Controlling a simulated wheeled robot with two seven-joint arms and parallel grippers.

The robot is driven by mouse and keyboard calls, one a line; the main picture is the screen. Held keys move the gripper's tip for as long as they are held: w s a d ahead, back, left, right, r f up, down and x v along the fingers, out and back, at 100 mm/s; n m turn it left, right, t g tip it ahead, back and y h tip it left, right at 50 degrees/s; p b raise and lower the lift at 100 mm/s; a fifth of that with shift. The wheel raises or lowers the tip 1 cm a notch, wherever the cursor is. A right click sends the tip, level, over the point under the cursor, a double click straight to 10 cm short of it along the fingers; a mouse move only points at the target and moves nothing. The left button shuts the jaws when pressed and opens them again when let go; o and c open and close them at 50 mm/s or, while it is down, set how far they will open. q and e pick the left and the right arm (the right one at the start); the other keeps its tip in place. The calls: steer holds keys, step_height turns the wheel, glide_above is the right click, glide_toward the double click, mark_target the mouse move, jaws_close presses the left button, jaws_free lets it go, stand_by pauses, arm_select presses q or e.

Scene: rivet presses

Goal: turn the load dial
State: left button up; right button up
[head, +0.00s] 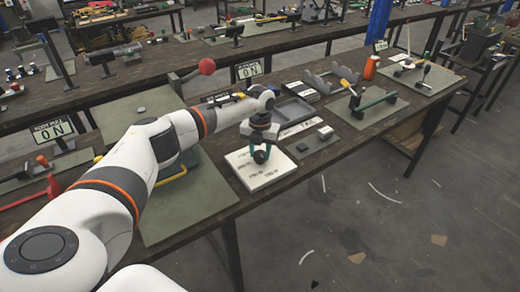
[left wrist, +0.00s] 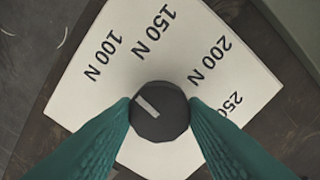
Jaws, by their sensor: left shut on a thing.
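The load dial is a dark knob (left wrist: 160,112) with a pale pointer mark, set on a white plate (left wrist: 88,108) printed 100 N, 150 N, 200 N and a partly hidden 250. In the left wrist view the pointer mark slants toward the upper left, on the side of the 100 N label. My left gripper (left wrist: 160,110) is shut on the knob, one green finger on each side. In the head view the white plate (head: 285,172) lies near the table's front edge, and my left gripper (head: 261,150) reaches down onto the knob. My right gripper is not in view.
A red-knobbed lever (head: 207,67) stands behind my arm. The floor at front right is open.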

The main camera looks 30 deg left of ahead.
mark_target(260, 154)
arm_select(q)
steer(key=shift+w+r+n, duration=0.1)
steer(key=shift+r+n, duration=0.05)
steer(key=shift+n, duration=0.45)
steer(key=o, duration=1)
step_height(260, 154, up, 12)
steer(key=shift+f+b, duration=0.1)
steer(key=shift+b, duration=1)
